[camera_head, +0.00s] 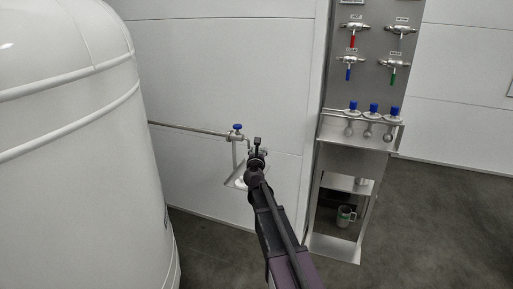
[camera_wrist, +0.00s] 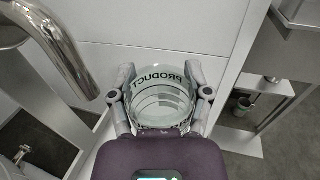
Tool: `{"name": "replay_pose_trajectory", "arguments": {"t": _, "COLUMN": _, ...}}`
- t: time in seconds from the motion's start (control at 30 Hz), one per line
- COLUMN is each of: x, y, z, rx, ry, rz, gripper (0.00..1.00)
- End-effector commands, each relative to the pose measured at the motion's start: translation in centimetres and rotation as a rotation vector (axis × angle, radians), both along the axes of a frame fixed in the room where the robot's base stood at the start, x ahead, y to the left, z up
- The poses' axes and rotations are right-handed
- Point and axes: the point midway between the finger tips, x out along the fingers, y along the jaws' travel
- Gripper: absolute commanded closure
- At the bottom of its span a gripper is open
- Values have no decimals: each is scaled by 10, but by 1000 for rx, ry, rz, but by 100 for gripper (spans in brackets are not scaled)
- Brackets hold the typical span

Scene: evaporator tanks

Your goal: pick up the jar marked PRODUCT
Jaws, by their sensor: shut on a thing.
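In the head view my gripper (camera_head: 257,152) is in front of the white wall, by a small bracket with a pipe and a blue-handled valve (camera_head: 237,130). The jar is mostly hidden there behind my gripper and arm, and I cannot tell whether it touches the bracket.
A large white tank (camera_head: 75,150) fills the left. A steel pipe (camera_head: 190,129) runs from it to the valve; a bent metal pipe (camera_wrist: 62,50) is close in the wrist view.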

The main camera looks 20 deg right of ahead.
Motion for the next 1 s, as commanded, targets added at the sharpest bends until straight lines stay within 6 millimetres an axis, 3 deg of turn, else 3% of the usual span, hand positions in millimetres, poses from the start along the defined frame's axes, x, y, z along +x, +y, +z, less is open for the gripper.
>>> {"name": "replay_pose_trajectory", "arguments": {"t": 0.03, "x": -19, "y": 2, "z": 2, "rx": 0, "ry": 0, "rz": 0, "gripper": 95}}
{"name": "replay_pose_trajectory", "arguments": {"t": 0.2, "x": -57, "y": 5, "z": 6, "rx": 0, "ry": 0, "rz": 0, "gripper": 95}}
{"name": "replay_pose_trajectory", "arguments": {"t": 0.43, "x": -96, "y": 9, "z": 9, "rx": 0, "ry": 0, "rz": 0, "gripper": 95}}
{"name": "replay_pose_trajectory", "arguments": {"t": 0.7, "x": -116, "y": 11, "z": 11, "rx": 0, "ry": 0, "rz": 0, "gripper": 95}}
{"name": "replay_pose_trajectory", "arguments": {"t": 1.0, "x": -117, "y": 12, "z": 11, "rx": 0, "ry": 0, "rz": 0, "gripper": 95}}
